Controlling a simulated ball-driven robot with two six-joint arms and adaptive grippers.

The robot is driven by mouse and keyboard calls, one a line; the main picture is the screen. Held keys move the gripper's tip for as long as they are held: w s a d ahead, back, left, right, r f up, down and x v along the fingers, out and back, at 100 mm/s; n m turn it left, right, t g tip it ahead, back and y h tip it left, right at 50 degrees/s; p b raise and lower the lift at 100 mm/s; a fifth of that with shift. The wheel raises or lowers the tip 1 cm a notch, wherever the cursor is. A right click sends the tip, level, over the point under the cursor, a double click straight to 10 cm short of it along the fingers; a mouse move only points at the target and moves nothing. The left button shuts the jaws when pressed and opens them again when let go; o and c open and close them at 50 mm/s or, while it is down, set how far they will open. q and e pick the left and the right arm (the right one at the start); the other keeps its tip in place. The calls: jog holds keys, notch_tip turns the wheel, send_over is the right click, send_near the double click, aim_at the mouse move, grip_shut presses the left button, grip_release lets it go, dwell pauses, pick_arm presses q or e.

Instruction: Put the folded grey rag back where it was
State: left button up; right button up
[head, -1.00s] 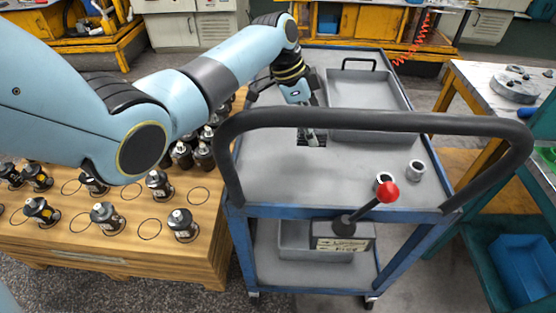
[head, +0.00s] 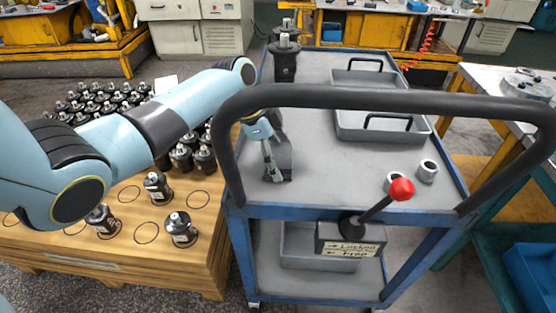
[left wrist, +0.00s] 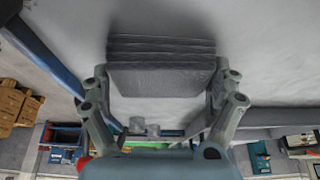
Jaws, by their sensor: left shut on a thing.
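The folded grey rag (left wrist: 160,66) shows in the left wrist view as a dark stack of several layers between the two fingers of my left gripper (left wrist: 161,84). In the head view my left gripper (head: 270,165) is over the left front part of the cart's top (head: 320,178), pointing down. The grey rag (head: 283,160) shows there partly behind the fingers. I cannot tell whether it touches the cart top. My right gripper is not in view.
A grey tray with handles (head: 352,128) lies on the cart's right side. Black motors (head: 285,62) stand at the far left end. Two metal rings (head: 428,170) sit at the right front. The black push bar (head: 375,95) arches over the front. A wooden pallet (head: 120,255) with motors stands left.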

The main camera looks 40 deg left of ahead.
pick_arm(q)
jog(key=o, duration=0.6)
jog(key=shift+o, duration=0.8)
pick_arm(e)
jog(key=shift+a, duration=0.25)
pick_arm(q)
jog(key=shift+r, duration=0.3)
jog(key=v, duration=1.1)
jog(key=shift+a+r+p, duration=0.15)
jog(key=shift+r+p, duration=0.15)
jog(key=shift+p, duration=0.05)
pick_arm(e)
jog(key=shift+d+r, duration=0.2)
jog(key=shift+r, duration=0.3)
pick_arm(q)
jog(key=shift+s, duration=0.1)
